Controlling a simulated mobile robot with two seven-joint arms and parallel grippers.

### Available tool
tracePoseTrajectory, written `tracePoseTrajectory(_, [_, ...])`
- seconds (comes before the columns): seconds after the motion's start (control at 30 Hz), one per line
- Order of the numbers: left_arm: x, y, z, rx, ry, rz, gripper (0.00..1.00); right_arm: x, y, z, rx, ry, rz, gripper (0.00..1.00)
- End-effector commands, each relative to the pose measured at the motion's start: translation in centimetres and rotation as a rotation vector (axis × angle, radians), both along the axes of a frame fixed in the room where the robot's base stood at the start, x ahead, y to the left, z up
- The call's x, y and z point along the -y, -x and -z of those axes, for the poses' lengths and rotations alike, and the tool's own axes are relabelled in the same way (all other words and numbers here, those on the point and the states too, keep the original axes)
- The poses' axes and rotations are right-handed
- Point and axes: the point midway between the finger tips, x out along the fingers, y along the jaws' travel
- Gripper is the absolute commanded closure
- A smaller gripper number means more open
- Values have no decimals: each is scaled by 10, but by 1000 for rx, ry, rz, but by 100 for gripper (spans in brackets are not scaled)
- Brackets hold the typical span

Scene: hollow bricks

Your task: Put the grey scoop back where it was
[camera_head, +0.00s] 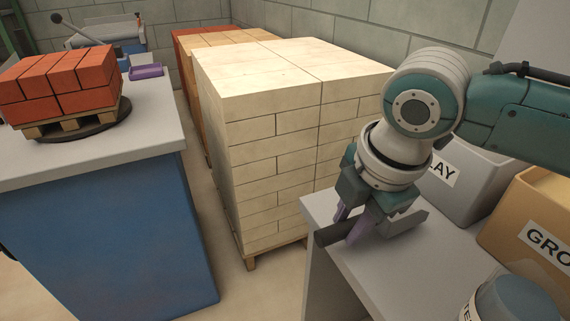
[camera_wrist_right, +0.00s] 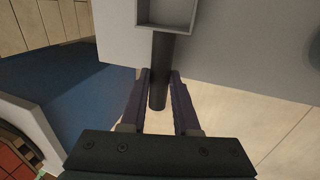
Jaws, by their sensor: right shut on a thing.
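The grey scoop shows in the head view as a grey pan (camera_head: 405,223) with a dark round handle (camera_head: 329,236). My right gripper (camera_head: 351,224) is shut on the handle, a purple finger on each side. In the right wrist view the handle (camera_wrist_right: 158,78) runs between the fingers (camera_wrist_right: 159,90), and the open pan (camera_wrist_right: 168,12) lies beyond them. I cannot tell whether the pan touches the table. My left gripper is not in view.
A grey bin (camera_head: 475,193) marked "LAY", a tan bin (camera_head: 545,205) marked "GRO" and a lidded container (camera_head: 515,300) line the table's right side. Pale stacked bricks (camera_head: 285,130) stand close behind. A blue bench (camera_head: 120,240) at left bears red bricks (camera_head: 88,100) on a small pallet.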

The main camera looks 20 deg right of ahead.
Motion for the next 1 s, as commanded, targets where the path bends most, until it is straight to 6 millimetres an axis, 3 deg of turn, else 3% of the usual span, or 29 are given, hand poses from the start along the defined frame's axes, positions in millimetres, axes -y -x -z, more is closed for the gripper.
tracePoseTrajectory(0.07, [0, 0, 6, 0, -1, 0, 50, 0, 0, 13, 0, 0, -1, 100])
tracePoseTrajectory(0.43, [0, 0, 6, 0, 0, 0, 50, 0, 0, 15, 1, 1, -1, 100])
tracePoseTrajectory(0.47, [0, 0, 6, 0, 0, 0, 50, 0, 0, 15, 0, 1, -1, 68])
tracePoseTrajectory(0.7, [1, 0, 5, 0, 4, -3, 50, 0, 0, 15, 1, 1, -1, 41])
tracePoseTrajectory(1.0, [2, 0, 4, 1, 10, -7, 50, 0, 0, 11, 2, 0, -1, 41])
